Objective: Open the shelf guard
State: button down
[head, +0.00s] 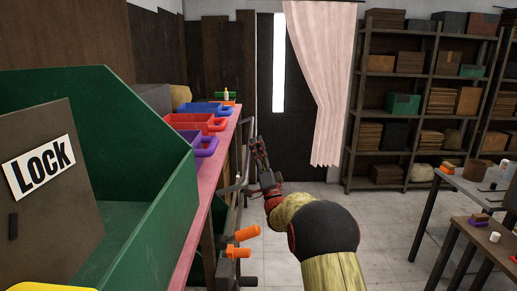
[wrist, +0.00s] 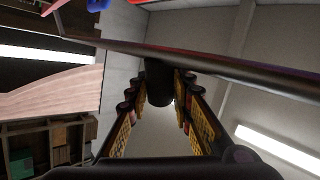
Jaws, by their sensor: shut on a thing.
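The shelf guard appears to be the dark metal bar frame (head: 244,152) along the right side of the pink-edged shelf in the head view. In the wrist view its long dark bar (wrist: 235,68) crosses the upper part of the picture. My gripper (head: 260,147) is beside this frame, past the orange handles. In the wrist view, my gripper (wrist: 160,88) is shut on a dark rounded piece at the bar, between its yellow-padded fingers. The exact contact and the guard's hinges are hidden.
A pink-edged shelf (head: 212,215) holds red, blue and purple bins. A green bin (head: 150,220) with a LOCK sign is near left. Orange handles (head: 243,234) stick out below. A table (head: 480,190) stands right; floor between is clear.

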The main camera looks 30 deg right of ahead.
jog(key=c, duration=1.6)
grip_release()
jog(key=shift+c, duration=0.2)
jog(key=shift+o, duration=0.5)
jog(key=v, duration=1.2)
